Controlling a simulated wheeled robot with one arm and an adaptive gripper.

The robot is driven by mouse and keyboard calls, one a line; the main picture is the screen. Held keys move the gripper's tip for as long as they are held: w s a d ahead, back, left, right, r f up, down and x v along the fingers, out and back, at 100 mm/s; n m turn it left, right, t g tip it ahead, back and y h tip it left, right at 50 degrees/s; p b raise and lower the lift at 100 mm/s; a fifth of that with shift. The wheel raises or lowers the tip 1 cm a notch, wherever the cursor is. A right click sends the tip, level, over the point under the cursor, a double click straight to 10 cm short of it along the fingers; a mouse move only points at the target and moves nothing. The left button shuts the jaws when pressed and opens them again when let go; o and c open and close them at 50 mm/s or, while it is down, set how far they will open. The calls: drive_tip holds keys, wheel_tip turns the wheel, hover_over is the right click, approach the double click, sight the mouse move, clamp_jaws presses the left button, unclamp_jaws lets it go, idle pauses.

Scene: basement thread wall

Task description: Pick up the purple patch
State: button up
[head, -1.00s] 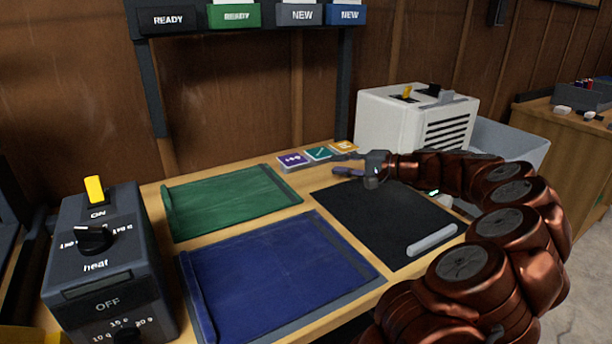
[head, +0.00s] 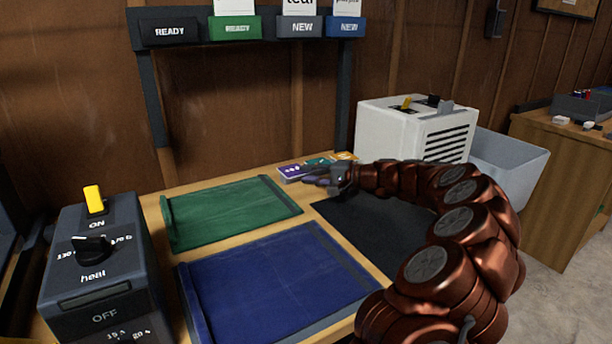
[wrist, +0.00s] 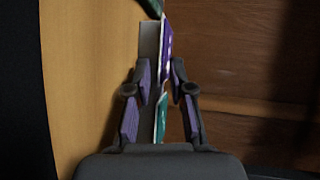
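The purple patch (head: 290,170) lies at the left end of a short row of patches at the back of the bench. In the wrist view the purple patch (wrist: 166,48) is seen nearly edge-on, with its lower part between my fingertips. My gripper (head: 308,179) is low at the front right of the patch. In the wrist view my gripper (wrist: 161,68) has its fingers apart, one on each side of the patch, with a narrow gap showing. I cannot tell whether either finger touches it.
A teal patch (head: 320,161) and an orange patch (head: 345,156) are close to the right; the teal one (wrist: 160,120) also shows between my fingers. A green mat (head: 235,212), a blue mat (head: 275,280) and a black mat (head: 365,232) cover the bench. A white machine (head: 390,130) stands at right.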

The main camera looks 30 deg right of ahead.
drive_tip(key=shift+w+a, duration=0.1)
drive_tip(key=shift+w, duration=0.1)
drive_tip(key=shift+f, duration=0.1)
clamp_jaws()
idle(0.6)
drive_tip(key=shift+r+p, duration=0.7)
drive_tip(key=shift+r, duration=0.65)
drive_tip(key=shift+f, duration=0.1)
drive_tip(key=r+p+v, duration=0.1)
drive_tip(key=r+v, duration=0.1)
drive_tip(key=v, duration=1.2)
drive_tip(key=shift+r, duration=0.25)
